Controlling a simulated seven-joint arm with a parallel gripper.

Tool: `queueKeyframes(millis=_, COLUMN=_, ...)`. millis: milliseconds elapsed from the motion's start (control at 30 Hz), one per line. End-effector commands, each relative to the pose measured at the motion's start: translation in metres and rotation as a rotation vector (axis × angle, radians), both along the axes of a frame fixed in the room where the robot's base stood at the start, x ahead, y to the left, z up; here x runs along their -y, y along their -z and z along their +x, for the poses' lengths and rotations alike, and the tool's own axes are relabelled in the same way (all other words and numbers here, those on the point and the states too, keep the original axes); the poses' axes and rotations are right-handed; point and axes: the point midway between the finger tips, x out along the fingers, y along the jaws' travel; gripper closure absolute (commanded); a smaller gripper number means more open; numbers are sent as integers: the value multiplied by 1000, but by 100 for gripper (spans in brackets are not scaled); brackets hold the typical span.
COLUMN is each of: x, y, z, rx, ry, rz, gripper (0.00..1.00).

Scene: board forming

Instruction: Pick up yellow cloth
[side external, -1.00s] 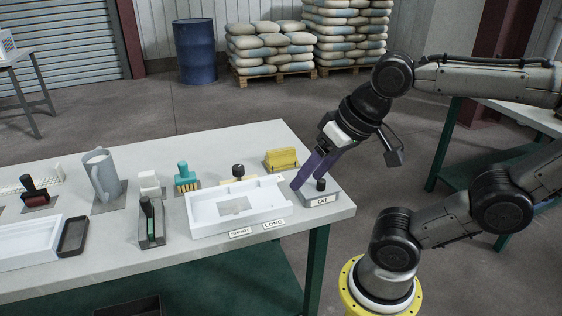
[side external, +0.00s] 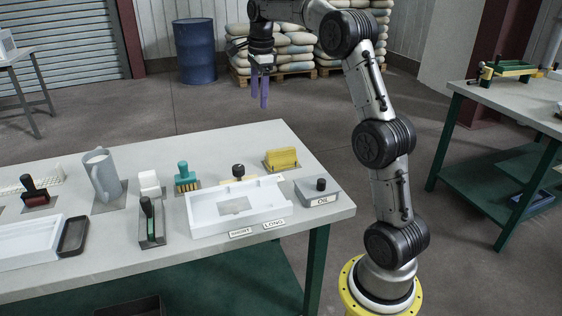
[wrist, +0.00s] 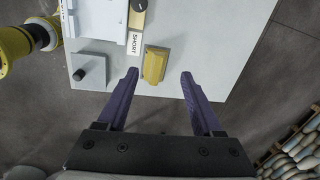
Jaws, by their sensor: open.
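The yellow cloth (side external: 283,158) is a folded block near the back right of the table, on a small dark plate. In the wrist view the cloth (wrist: 155,66) lies ahead of my gripper, between the lines of its two fingers and nearer the left one. My gripper (side external: 260,103) hangs high above the table's back edge, purple fingers pointing down. In the wrist view the gripper (wrist: 159,73) is open with nothing between its fingers. The cloth and the gripper are apart.
A white tray (side external: 202,213) stands in front of the cloth, with a black-knobbed tool (side external: 238,171) behind it. The oil box (side external: 318,195) with a black knob is to the right. A teal brush (side external: 186,176) and grey jug (side external: 103,176) stand to the left. The air around the gripper is clear.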

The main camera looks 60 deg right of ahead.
Motion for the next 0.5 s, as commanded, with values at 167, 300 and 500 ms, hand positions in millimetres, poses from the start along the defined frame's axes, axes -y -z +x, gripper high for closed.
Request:
queueKeyframes(millis=167, x=60, y=59, z=-5, rx=-69, ry=97, rz=49, gripper=32)
queueKeyframes(millis=300, x=78, y=85, z=-18, rx=-107, ry=137, rz=79, gripper=32)
queueKeyframes(millis=500, x=81, y=108, z=-22, rx=-110, ry=145, rz=82, gripper=32)
